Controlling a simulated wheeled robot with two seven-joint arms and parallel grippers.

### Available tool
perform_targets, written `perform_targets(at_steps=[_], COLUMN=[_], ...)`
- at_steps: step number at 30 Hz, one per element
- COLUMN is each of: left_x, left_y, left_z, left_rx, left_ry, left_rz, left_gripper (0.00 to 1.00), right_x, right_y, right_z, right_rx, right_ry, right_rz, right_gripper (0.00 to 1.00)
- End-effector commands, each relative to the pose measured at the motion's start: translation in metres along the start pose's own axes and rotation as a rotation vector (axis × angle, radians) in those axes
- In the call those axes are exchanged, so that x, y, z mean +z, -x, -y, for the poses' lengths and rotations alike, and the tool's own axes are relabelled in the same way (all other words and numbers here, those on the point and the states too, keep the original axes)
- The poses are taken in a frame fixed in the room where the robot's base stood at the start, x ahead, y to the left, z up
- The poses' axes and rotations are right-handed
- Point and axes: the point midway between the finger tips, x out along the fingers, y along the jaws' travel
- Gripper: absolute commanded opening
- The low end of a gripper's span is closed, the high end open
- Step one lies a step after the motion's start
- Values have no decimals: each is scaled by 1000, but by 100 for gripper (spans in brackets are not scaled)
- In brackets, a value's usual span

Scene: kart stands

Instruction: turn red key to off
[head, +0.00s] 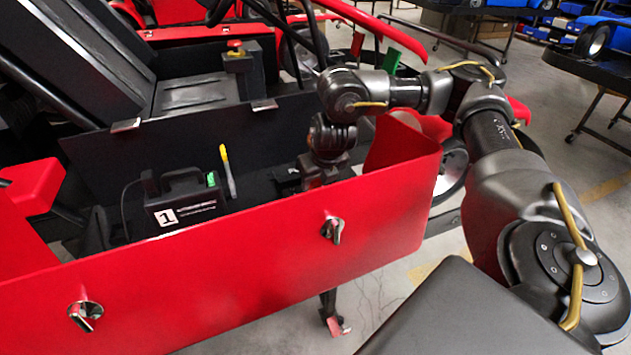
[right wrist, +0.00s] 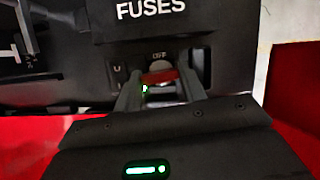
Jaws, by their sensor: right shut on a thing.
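The red key (right wrist: 162,77) shows in the right wrist view on a black panel (right wrist: 230,62), below a small label that seems to read OFF. My right gripper (right wrist: 160,88) is shut on the key, with one finger on each side of it. The key's exact angle is hard to tell because the fingers partly cover it. In the head view my right gripper (head: 314,178) reaches down behind the red side panel (head: 270,262), and the key is hidden there. My left gripper is not in view.
A black cover marked FUSES (right wrist: 150,12) sits just above the key. A black box marked 1 (head: 182,200) and a yellow-tipped lever (head: 227,172) stand left of my right gripper. Silver latches (head: 332,230) sit on the red panel. A red button (head: 236,46) is farther back.

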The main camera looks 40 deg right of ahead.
Motion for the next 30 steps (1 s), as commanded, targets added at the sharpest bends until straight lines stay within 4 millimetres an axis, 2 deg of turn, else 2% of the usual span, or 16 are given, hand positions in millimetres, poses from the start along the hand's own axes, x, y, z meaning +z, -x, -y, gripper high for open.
perform_targets(at_steps=[16, 30], left_x=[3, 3], left_y=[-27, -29], left_z=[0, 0], left_rx=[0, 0], left_ry=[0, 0], left_rz=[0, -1], left_gripper=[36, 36], right_x=[0, 0], right_y=[-2, -2], right_z=[3, 3], right_rx=[142, 161], right_ry=[340, 388], right_rz=[0, -1], right_gripper=[19, 19])
